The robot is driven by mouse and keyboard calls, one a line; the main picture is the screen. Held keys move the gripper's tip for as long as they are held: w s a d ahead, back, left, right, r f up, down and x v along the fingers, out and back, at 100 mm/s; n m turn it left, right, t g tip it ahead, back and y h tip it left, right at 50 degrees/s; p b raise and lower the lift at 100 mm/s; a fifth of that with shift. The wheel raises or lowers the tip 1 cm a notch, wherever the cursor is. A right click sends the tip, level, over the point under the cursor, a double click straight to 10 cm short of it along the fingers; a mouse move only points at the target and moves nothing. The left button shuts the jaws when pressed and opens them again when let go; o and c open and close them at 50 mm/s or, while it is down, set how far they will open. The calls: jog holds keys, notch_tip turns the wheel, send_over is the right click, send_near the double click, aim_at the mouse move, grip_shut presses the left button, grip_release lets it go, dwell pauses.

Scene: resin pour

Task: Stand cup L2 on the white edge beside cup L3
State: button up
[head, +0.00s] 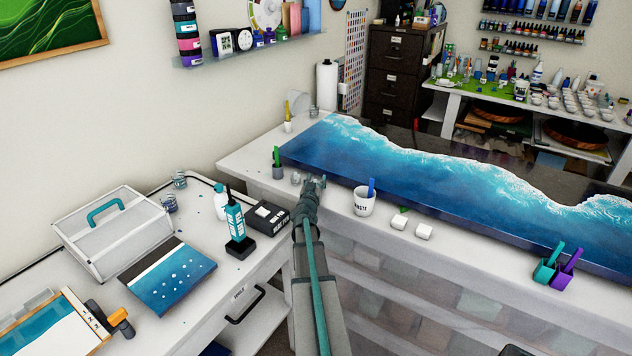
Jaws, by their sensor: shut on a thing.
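My gripper (314,183) is over the white front edge (335,192) of the blue resin table, left of the waste cup. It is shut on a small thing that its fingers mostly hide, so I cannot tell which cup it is. A small pale, clear cup (296,178) stands just left of the gripper. A dark cup with a green stick (278,168) stands further left on the white edge. A white cup with a yellow stick (288,125) stands behind it. I cannot read L2 or L3 on any cup.
The white waste cup (363,202) holds a blue stick, right of my gripper. A green cup (545,271) and a purple cup (563,277) are at the front right. The blue resin surface (400,170) lies behind.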

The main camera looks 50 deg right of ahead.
jog(key=shift+f, duration=0.15)
jog(key=o, duration=1.1)
jog(key=shift+c, duration=0.2)
jog(key=shift+r, duration=0.2)
jog(key=b+v, duration=0.2)
jog(key=v, duration=1)
jog(key=shift+f, duration=0.1)
